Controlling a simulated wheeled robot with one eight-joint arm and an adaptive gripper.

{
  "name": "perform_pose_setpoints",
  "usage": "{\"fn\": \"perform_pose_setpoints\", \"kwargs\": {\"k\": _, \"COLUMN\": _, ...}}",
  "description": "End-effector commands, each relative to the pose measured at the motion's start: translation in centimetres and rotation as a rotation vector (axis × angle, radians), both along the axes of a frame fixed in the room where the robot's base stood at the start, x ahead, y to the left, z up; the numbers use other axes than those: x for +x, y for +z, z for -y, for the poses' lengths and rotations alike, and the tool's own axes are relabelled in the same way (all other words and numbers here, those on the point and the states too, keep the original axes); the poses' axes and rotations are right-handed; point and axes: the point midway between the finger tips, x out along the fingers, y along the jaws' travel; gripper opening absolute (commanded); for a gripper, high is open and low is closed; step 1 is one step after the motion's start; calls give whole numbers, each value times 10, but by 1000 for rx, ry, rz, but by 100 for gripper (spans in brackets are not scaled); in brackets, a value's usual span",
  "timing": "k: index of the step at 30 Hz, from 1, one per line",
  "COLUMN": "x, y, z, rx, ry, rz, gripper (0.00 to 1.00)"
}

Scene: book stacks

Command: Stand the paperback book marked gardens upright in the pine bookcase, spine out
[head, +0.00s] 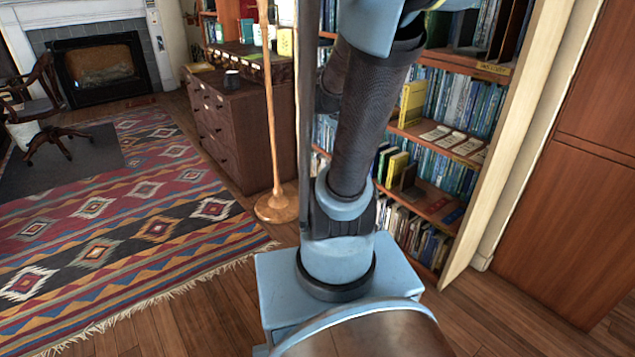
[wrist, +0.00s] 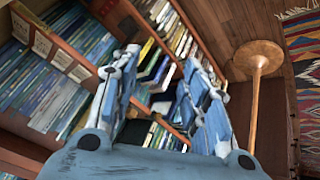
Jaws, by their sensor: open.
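The wooden bookcase (head: 517,135) with a pale side panel stands at the right in the head view, its shelves full of books behind my arm. Its shelves also show, tilted, in the wrist view (wrist: 110,72). My gripper (wrist: 166,75) is open and empty in the wrist view, its two blue fingers spread in front of the shelves with no book between them. My gripper is out of sight in the head view. I cannot make out the gardens paperback among the many spines; no title is readable. A yellow book (head: 411,102) stands at a gap on a middle shelf.
A wooden pole on a round base (head: 277,207) stands left of my arm and also shows in the wrist view (wrist: 258,60). A dark chest of drawers (head: 228,125) is behind it. A patterned rug (head: 130,240) covers the left floor. A wooden cabinet (head: 590,180) closes the right side.

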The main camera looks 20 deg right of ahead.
Motion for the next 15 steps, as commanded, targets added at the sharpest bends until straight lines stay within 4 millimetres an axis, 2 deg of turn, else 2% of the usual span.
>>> {"fn": "perform_pose_setpoints", "kwargs": {"k": 3, "x": -28, "y": -10, "z": -27, "rx": 64, "ry": 84, "rz": -56, "gripper": 41}}
{"fn": "perform_pose_setpoints", "kwargs": {"k": 15, "x": -114, "y": -43, "z": -112, "rx": 271, "ry": 397, "rz": -211, "gripper": 41}}
